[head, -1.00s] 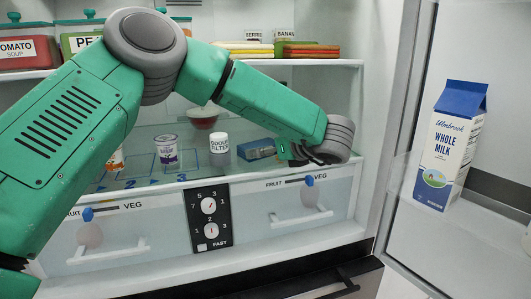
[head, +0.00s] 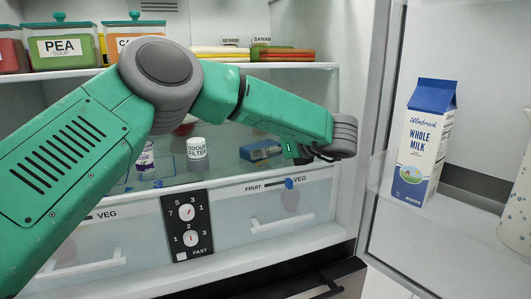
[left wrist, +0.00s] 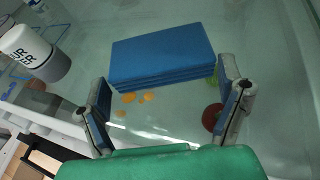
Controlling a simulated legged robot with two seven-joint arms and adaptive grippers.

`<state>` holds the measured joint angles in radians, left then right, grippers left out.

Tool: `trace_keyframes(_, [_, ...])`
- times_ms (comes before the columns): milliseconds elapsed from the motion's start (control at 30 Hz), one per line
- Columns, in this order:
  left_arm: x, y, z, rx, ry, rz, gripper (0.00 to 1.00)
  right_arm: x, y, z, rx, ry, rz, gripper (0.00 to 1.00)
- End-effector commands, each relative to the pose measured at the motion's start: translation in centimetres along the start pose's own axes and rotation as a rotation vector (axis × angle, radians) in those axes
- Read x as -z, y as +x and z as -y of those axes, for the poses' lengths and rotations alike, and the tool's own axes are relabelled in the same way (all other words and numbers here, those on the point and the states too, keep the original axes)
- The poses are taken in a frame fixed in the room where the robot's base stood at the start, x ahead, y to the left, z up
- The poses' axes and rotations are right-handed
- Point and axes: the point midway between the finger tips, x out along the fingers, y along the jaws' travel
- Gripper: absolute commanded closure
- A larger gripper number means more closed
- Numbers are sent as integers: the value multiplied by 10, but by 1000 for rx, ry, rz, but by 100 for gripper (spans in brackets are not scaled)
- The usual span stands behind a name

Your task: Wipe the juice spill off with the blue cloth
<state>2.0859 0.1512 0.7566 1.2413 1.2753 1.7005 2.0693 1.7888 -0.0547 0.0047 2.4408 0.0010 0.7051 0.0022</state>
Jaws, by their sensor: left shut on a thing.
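The blue cloth (head: 262,150), a folded thick pad, is on the glass shelf above the drawers. In the left wrist view the cloth (left wrist: 160,52) spans the space between the two fingers of my left gripper (left wrist: 163,72), which is shut on it. In the head view my left gripper (head: 300,153) is at the cloth's right side, its fingers partly hidden by the wrist. Orange spots of juice spill (left wrist: 130,98) show on the glass beside the cloth's near edge. My right gripper is not in view.
A white odour filter (head: 197,156) and a yogurt cup (head: 146,160) stand left of the cloth. Something round and red (left wrist: 211,117) shows by the right finger. The milk carton (head: 427,140) stands in the open door.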

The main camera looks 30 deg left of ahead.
Motion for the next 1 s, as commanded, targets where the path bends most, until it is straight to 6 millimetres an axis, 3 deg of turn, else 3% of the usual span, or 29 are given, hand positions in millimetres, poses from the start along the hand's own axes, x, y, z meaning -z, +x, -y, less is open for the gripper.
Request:
trace_keyframes(533, [6,-12,35,1,5,-4,51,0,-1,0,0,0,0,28])
trace_keyframes(1000, [4,-14,38,1,5,-4,51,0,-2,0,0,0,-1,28])
